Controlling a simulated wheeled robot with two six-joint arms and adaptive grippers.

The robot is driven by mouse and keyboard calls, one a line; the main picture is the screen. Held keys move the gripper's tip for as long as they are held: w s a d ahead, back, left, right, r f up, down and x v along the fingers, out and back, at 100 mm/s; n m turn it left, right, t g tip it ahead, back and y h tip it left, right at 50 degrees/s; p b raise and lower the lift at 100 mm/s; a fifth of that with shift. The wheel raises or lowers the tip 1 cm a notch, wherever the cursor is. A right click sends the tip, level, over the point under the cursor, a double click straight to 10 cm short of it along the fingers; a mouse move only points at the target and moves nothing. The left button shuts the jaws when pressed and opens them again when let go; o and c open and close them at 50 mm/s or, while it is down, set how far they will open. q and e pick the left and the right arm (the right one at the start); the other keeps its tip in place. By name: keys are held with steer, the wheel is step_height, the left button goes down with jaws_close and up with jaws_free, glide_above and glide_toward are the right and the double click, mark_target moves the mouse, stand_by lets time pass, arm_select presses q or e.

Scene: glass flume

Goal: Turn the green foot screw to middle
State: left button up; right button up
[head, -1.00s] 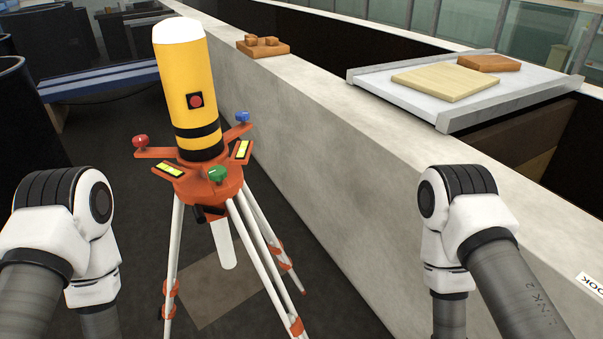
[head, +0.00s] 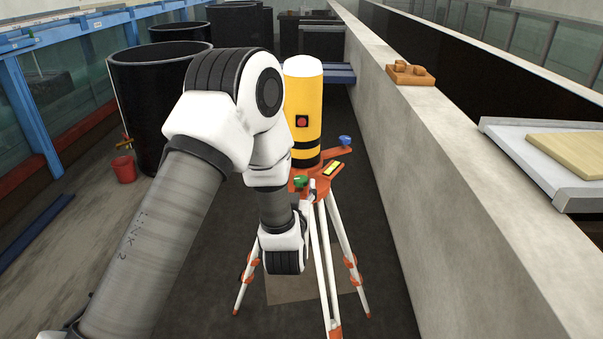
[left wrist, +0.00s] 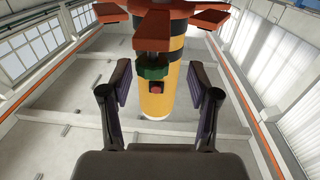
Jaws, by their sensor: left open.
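The green foot screw (head: 300,181) sits at the near side of the orange base of a yellow instrument (head: 303,100) with black bands and a white cap. In the left wrist view the green screw (left wrist: 152,68) shows from below, between the two fingers of my left gripper (left wrist: 160,80), nearer the left one. The fingers are open and apart, with a gap on both sides of the screw; I cannot tell whether it is fully within their reach. In the head view my left arm covers much of the base. My right gripper is out of view.
The white-legged tripod (head: 335,245) stands beside a long concrete wall (head: 440,160). A blue foot screw (head: 345,141) and a yellow level vial (head: 332,169) are on the base.

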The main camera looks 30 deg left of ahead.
mark_target(301, 184)
arm_select(q)
steer(key=shift+w+d+r+p, duration=0.1)
steer(key=shift+w+r+p, duration=0.2)
steer(key=shift+w, duration=0.3)
steer(key=shift+w+d+r+p, duration=0.1)
steer(key=shift+w+r+p, duration=0.15)
steer(key=shift+w, duration=0.35)
steer(key=shift+w+a+f, duration=0.1)
steer(key=shift+w, duration=0.05)
steer(key=shift+a+f, duration=0.25)
steer(key=shift+a, duration=0.4)
steer(key=shift+c, duration=1)
steer(key=shift+w, duration=0.1)
steer(key=c, duration=0.6)
steer(key=shift+d, duration=0.3)
jaws_close()
steer(key=shift+a, duration=0.1)
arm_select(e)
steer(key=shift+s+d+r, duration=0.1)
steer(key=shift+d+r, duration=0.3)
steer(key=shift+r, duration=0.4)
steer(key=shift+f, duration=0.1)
